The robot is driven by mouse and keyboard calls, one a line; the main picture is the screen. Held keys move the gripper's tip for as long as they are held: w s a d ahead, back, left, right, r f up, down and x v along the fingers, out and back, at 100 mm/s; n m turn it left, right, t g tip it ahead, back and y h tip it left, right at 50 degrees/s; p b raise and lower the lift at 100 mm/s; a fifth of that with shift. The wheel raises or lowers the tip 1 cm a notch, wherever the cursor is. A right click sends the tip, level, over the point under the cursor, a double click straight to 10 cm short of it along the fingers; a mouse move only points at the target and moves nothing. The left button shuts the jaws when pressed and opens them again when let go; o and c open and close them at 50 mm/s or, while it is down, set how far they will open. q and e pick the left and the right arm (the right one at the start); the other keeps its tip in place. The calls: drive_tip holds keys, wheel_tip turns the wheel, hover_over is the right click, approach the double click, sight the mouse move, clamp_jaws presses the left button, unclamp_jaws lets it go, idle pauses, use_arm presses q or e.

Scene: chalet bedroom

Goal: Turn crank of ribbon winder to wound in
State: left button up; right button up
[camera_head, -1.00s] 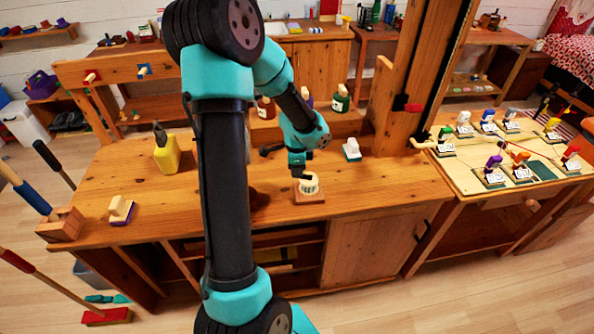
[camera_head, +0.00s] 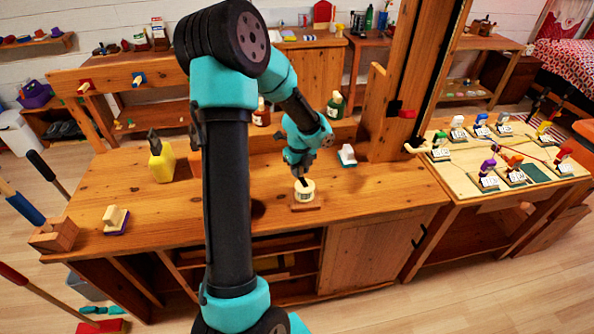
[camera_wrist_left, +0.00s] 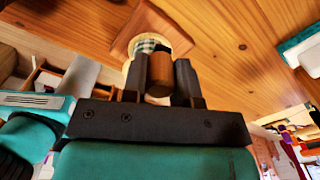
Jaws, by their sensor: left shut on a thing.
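The ribbon winder (camera_head: 306,207) is a small wooden base with a cream spool (camera_head: 305,195), near the bench's front edge. My left gripper (camera_head: 302,180) is over the top of the spool, coming down from above. In the left wrist view, its dark fingers (camera_wrist_left: 160,72) are shut on a brown wooden crank knob (camera_wrist_left: 159,80). Behind them the winder's base (camera_wrist_left: 124,42) and part of the cream spool with a green checked patch (camera_wrist_left: 147,45) show. The fingers hide the rest of the crank and much of the spool. My right gripper is not in view.
A yellow bottle (camera_head: 161,166) and a cream-handled block (camera_head: 116,220) stand left on the bench. A white-and-teal block (camera_head: 347,156) and a wooden post (camera_head: 399,100) stand to the right. The bench around the winder is clear.

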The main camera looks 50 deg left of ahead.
use_arm(q)
drive_tip(key=m, duration=0.1)
drive_tip(key=w+m, duration=0.1)
drive_tip(key=m, duration=0.1)
drive_tip(key=shift+w+d+m, duration=0.15)
drive_tip(key=shift+d+m, duration=0.1)
drive_tip(key=shift+m, duration=0.15)
drive_tip(key=m, duration=0.2)
drive_tip(key=w+d+m, duration=0.1)
drive_tip(key=m, duration=0.1)
drive_tip(key=shift+m, duration=0.3)
drive_tip(key=m, duration=0.1)
drive_tip(key=d+m, duration=0.1)
drive_tip(key=m, duration=0.2)
drive_tip(key=shift+w+d, duration=0.25)
drive_tip(key=shift+w, duration=0.05)
drive_tip(key=shift+d+m, duration=0.35)
drive_tip(key=shift+m, duration=0.65)
drive_tip(key=shift+d+m, duration=0.3)
drive_tip(key=shift+m, duration=0.7)
drive_tip(key=o, duration=0.9)
drive_tip(key=shift+o, duration=0.2)
